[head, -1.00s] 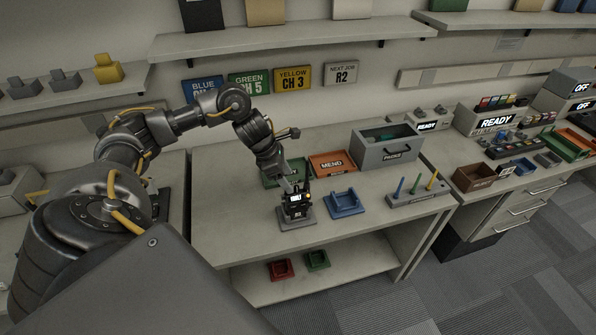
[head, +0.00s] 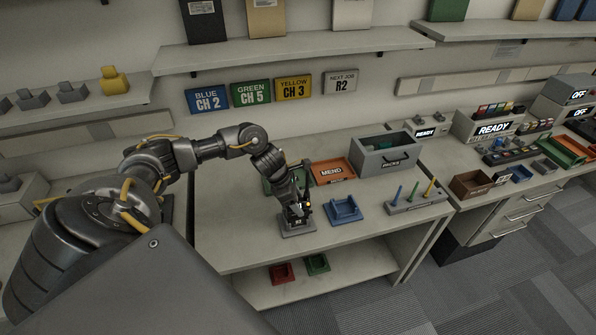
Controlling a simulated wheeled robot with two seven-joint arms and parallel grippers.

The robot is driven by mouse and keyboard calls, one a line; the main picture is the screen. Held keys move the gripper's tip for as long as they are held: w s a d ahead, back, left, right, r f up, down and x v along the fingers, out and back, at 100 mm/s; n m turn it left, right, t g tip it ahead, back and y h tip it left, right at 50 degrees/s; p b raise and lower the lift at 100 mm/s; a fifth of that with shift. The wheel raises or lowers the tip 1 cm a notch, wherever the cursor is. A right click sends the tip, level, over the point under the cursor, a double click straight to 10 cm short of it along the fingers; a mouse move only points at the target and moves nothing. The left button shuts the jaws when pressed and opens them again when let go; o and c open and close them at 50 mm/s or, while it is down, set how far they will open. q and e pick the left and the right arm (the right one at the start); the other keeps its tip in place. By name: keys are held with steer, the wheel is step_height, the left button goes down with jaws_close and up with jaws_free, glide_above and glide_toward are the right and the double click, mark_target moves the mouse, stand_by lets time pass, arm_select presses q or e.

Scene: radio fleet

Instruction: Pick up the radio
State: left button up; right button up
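The radio (head: 298,221) is small and dark, with a yellow spot near its top. It stands on a grey base (head: 309,229) near the front edge of the workbench. My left gripper (head: 297,211) is right at the radio from above and hides most of it. The fingers blend with the dark radio, so I cannot tell whether they are closed on it. My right gripper is not in view.
A blue cradle (head: 345,208) sits just right of the grey base. Behind are an orange MEND tray (head: 333,171), a green tray (head: 272,186) and a grey bin (head: 385,160). A stand with colored pegs (head: 416,205) is further right.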

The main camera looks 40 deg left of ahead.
arm_select(q)
jaws_close()
steer(key=shift+r, duration=0.1)
